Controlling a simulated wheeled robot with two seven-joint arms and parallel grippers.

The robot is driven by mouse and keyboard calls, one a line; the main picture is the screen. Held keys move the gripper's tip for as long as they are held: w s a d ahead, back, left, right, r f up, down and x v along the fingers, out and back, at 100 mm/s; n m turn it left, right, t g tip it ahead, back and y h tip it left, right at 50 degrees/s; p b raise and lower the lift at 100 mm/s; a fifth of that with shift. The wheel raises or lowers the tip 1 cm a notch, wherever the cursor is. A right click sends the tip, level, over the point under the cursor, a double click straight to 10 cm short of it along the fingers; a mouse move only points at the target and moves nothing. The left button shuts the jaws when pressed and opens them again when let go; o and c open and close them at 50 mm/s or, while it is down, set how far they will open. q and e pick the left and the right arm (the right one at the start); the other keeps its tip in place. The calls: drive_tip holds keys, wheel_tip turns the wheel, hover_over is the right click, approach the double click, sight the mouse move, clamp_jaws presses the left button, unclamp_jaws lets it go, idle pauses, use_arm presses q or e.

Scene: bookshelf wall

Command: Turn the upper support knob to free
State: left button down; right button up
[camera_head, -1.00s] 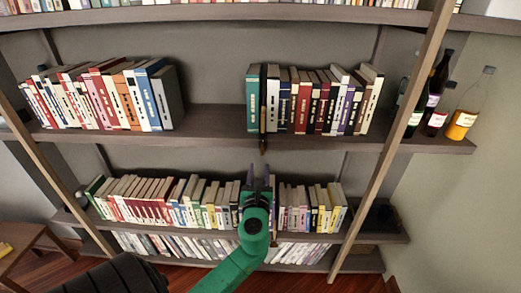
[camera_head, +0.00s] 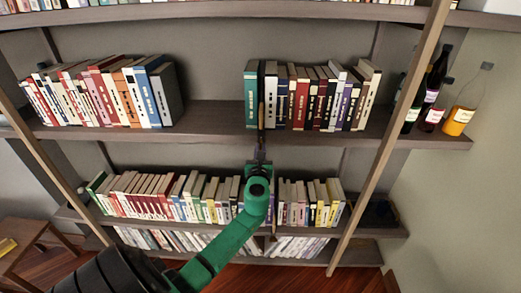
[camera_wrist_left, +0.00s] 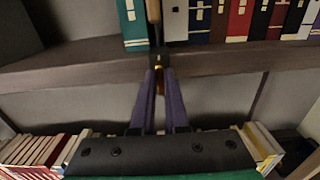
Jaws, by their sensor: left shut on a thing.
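A thin upright bar with a brown section (camera_head: 261,115) stands against the upper book row, beside the teal book. At its lower end, at the front edge of the upper shelf, is a small dark knob-like piece (camera_wrist_left: 157,57) with a brass-coloured bit below it. My left gripper (camera_head: 260,155) reaches up to this piece from below. In the left wrist view its two purple fingers (camera_wrist_left: 158,78) are close together and shut on the piece, at either side of the brass bit. The fingers partly hide the knob, so its turn position cannot be told. My right gripper is not in view.
The upper shelf (camera_head: 215,116) carries books left and right, with an empty gap between, and bottles (camera_head: 463,110) at the right end. Lower book rows (camera_head: 150,196) sit close behind my left arm. A slanted wooden post (camera_head: 385,150) stands to the right.

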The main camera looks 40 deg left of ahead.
use_arm(q)
drive_tip(key=shift+f+n, duration=0.1)
drive_tip(key=shift+n, duration=0.2)
drive_tip(key=shift+s+a+f+n+b, duration=0.15)
drive_tip(key=shift+n+b, duration=2.25)
drive_tip(key=shift+n, duration=1.9)
drive_tip(key=shift+a+f+n+b, duration=0.1)
drive_tip(key=shift+n+b, duration=2.25)
drive_tip(key=shift+n, duration=1.95)
drive_tip(key=c, duration=0.9)
unclamp_jaws()
drive_tip(key=shift+d, duration=0.1)
